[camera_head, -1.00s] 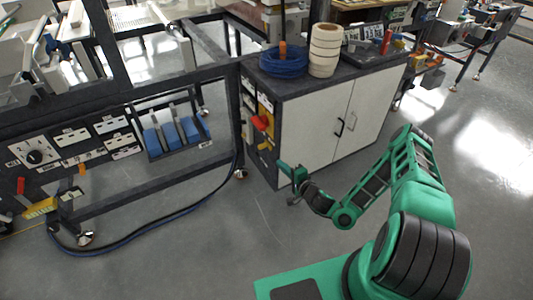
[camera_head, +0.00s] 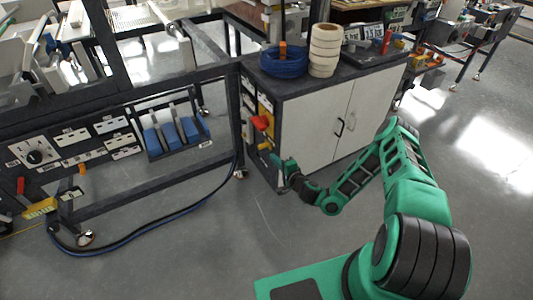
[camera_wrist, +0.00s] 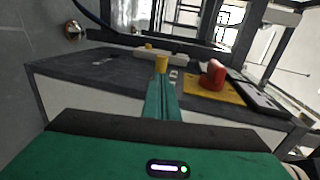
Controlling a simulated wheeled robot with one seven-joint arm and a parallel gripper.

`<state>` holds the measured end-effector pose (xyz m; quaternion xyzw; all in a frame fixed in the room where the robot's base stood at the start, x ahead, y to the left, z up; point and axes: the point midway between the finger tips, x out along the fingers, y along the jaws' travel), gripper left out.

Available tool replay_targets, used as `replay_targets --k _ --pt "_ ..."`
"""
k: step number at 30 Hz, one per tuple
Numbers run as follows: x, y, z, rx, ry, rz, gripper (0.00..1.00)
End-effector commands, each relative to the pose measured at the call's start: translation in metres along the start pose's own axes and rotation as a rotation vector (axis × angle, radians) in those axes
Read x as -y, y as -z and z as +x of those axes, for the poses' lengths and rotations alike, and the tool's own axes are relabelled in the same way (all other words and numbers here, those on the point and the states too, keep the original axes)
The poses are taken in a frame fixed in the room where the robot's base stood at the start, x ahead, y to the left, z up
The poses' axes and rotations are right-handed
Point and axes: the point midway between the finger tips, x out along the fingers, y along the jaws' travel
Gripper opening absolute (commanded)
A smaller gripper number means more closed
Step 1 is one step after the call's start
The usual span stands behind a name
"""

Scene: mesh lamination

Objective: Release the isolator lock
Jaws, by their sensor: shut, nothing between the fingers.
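The isolator's red handle (camera_head: 262,122) sits on a yellow plate on the narrow left side of the cabinet. It also shows in the wrist view as a red knob (camera_wrist: 214,73) on the yellow plate (camera_wrist: 216,93). A small yellow piece, perhaps the lock (camera_head: 264,146), is below the red handle; in the wrist view a yellow piece (camera_wrist: 161,63) stands right at my fingertips. My gripper (camera_head: 275,159) is shut, with its green fingers (camera_wrist: 161,85) together and pointing at this piece. I cannot tell whether they touch it.
The dark-framed cabinet (camera_head: 310,135) with white doors carries a blue cable coil (camera_head: 283,65) and white rolls (camera_head: 324,50). A machine frame with a control panel (camera_head: 75,140) stands left, with a dark hose (camera_head: 150,235) on the floor. The floor in front is clear.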

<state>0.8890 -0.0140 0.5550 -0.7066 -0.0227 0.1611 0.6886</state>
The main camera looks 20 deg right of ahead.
Motion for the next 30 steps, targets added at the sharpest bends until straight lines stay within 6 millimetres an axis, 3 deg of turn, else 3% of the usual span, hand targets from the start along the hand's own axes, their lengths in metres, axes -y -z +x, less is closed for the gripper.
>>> replay_targets --k 6,12,30 --pt "0.002 0.0 0.04 -0.001 0.003 -0.003 0.0" --pt "0.001 0.0 0.063 -0.001 0.002 -0.001 0.0" --pt "0.001 0.007 0.073 -0.008 0.0 0.001 0.0"
